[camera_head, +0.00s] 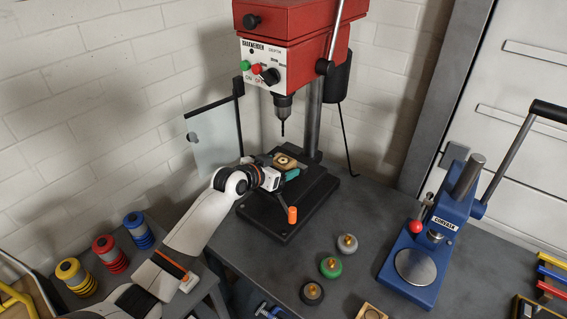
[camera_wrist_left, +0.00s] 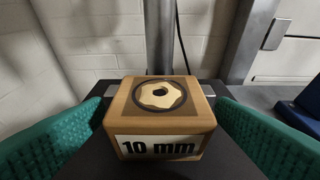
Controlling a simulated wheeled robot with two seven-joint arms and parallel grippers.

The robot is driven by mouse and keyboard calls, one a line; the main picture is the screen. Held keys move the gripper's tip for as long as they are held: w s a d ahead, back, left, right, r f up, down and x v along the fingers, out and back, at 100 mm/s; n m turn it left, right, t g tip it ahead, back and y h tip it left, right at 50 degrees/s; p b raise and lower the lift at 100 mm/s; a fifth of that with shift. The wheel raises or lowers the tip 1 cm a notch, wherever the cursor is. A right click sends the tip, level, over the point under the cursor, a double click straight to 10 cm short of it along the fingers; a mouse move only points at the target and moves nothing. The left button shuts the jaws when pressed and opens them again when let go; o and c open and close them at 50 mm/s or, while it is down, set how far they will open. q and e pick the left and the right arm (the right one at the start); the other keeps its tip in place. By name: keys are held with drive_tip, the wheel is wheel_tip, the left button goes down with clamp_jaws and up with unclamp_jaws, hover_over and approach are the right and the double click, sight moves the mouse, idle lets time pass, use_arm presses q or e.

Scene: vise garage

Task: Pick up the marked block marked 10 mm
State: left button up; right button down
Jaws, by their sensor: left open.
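The wooden block marked 10 mm (camera_wrist_left: 160,128) sits on the dark drill press table, with a dark ring and a pale star shape with a hole on its top. In the head view the block (camera_head: 284,161) is small, under the drill bit. My left gripper (camera_head: 287,172) reaches in from the left at the block's near side. In the left wrist view its green fingers (camera_wrist_left: 160,140) are open, one on each side of the block. No contact with the block is clear. My right gripper is not in view.
The red drill press (camera_head: 290,70) stands over the block, with a clear guard (camera_head: 213,138) at left. An orange-capped handle (camera_head: 292,214) is close by. Several knobs, one green (camera_head: 330,266), lie in front. A blue arbor press (camera_head: 432,245) stands at right.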

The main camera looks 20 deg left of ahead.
use_arm(q)
drive_tip(key=shift+w+d+f, duration=0.15)
drive_tip(key=shift+w+f, duration=0.05)
drive_tip(key=shift+w, duration=0.15)
drive_tip(key=c, duration=1.1)
drive_tip(key=shift+r, duration=0.1)
